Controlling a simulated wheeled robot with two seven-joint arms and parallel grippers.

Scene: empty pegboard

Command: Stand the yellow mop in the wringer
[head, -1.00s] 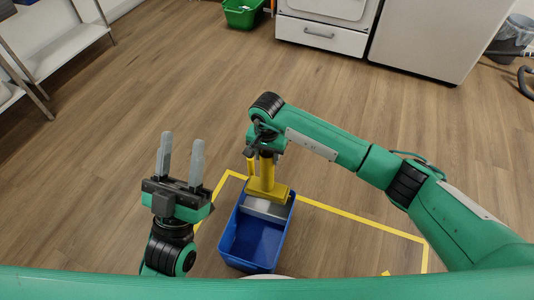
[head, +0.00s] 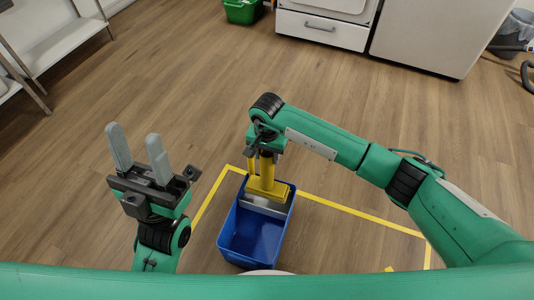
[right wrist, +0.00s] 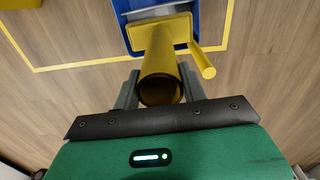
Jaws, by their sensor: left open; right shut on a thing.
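The yellow mop (head: 267,170) is a thick tube, roughly upright, at the far end of a blue bucket (head: 250,240). In the right wrist view I look down on its open top (right wrist: 160,88). Its lower end meets a yellow block over the grey wringer (head: 265,207); I cannot tell exactly how they join. A thinner yellow lever (right wrist: 203,62) rises beside the tube. My right gripper (head: 266,152) is shut on the tube near its top, with fingers on both sides. My left gripper (head: 133,135) is open and empty, left of the bucket and apart from it.
Yellow tape (head: 350,214) marks a rectangle on the wooden floor around the bucket. A white shelf (head: 65,50) stands at the far left. A green bin (head: 243,10), white cabinets (head: 425,40) and a grey bin (head: 510,35) stand at the back. The middle floor is clear.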

